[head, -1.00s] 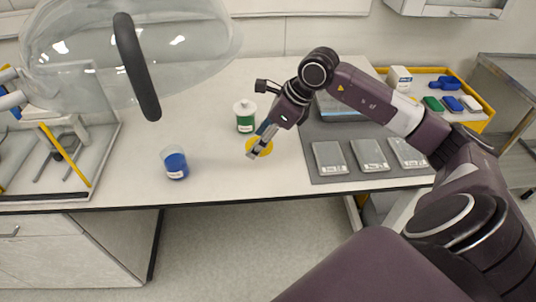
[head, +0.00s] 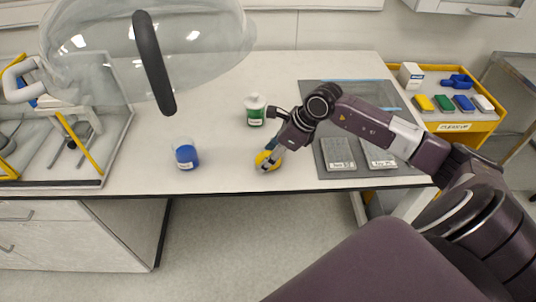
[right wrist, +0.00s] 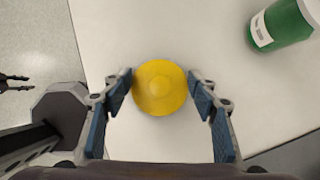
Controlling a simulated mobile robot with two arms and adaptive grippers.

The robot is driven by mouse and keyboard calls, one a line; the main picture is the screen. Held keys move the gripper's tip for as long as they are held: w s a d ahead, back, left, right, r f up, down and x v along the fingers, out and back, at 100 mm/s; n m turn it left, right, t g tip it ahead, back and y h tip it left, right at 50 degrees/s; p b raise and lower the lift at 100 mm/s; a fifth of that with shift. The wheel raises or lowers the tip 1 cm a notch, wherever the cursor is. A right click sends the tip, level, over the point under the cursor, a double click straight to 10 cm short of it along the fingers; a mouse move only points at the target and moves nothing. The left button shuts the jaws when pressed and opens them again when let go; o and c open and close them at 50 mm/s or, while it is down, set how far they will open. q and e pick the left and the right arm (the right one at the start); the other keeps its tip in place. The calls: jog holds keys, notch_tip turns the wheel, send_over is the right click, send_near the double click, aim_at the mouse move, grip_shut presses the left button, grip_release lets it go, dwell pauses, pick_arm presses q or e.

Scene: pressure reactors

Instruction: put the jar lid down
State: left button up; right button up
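The jar lid (head: 267,161) is a round yellow disc near the front edge of the white bench top. My right gripper (head: 270,158) is at the lid from above. In the right wrist view the lid (right wrist: 159,87) sits between the blue-padded fingertips of this gripper (right wrist: 160,78), with a fingertip at each side edge. I cannot tell whether its underside touches the bench. Dark prongs at the left edge of the right wrist view look like my left gripper (right wrist: 16,82); they are too small to judge. The head view does not show it.
A green labelled jar with a white top (head: 255,110) stands behind the lid. A blue-filled beaker (head: 186,155) stands to the left. A grey mat (head: 312,98) with flat panels lies to the right. A clear dome (head: 90,35) covers the upper left. Bench around the lid is clear.

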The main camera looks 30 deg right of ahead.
jog(key=o, duration=0.4)
jog(key=shift+o, duration=0.2)
jog(key=shift+r, duration=0.15)
jog(key=b+v, duration=0.2)
jog(key=v, duration=1)
